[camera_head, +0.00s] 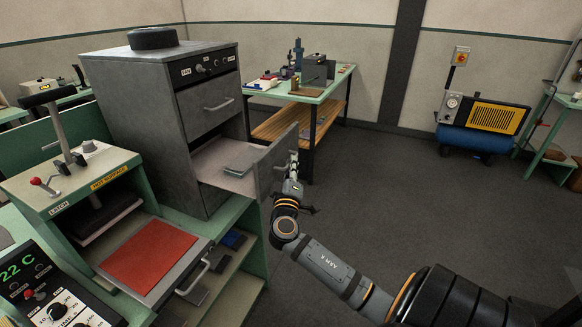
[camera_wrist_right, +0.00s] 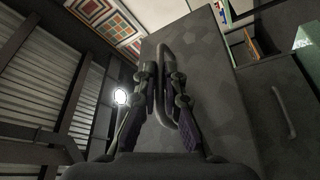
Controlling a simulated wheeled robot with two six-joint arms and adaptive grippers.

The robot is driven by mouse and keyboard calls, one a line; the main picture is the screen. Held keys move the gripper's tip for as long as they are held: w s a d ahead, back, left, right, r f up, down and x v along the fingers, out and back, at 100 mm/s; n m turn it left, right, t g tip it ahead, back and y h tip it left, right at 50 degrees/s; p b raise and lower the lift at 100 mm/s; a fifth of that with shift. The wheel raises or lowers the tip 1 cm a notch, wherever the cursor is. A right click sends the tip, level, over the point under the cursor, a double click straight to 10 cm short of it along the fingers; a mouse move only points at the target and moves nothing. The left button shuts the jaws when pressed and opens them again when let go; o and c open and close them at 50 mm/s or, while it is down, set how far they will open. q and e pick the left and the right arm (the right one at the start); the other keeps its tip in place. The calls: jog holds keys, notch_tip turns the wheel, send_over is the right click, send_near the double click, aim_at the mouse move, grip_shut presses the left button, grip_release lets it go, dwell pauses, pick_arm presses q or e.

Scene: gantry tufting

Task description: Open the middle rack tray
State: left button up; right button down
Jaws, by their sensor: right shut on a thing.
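The grey rack cabinet (camera_head: 135,110) stands on a green bench. Its lower visible tray (camera_head: 213,160) is pulled well out, with a grey flat piece (camera_head: 240,171) inside. The tray above it (camera_head: 209,101) is closed. My right gripper (camera_head: 290,172) is at the outer face of the open tray's front panel (camera_head: 268,167). In the right wrist view, my right gripper (camera_wrist_right: 164,85) has its fingers on both sides of the bar handle (camera_wrist_right: 166,55) and is shut on it. The panel hides part of the tray's inside. My left gripper is not in view.
A press with a red mat (camera_head: 149,262) on a pulled-out plate stands in front of the cabinet. A black round part (camera_head: 152,38) lies on the cabinet top. A green worktable (camera_head: 325,88) stands behind. The floor to the right is clear up to a compressor (camera_head: 475,135).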

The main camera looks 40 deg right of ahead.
jog(key=c, duration=1.4)
grip_release()
jog(key=shift+c, duration=0.2)
jog(key=v, duration=1.2)
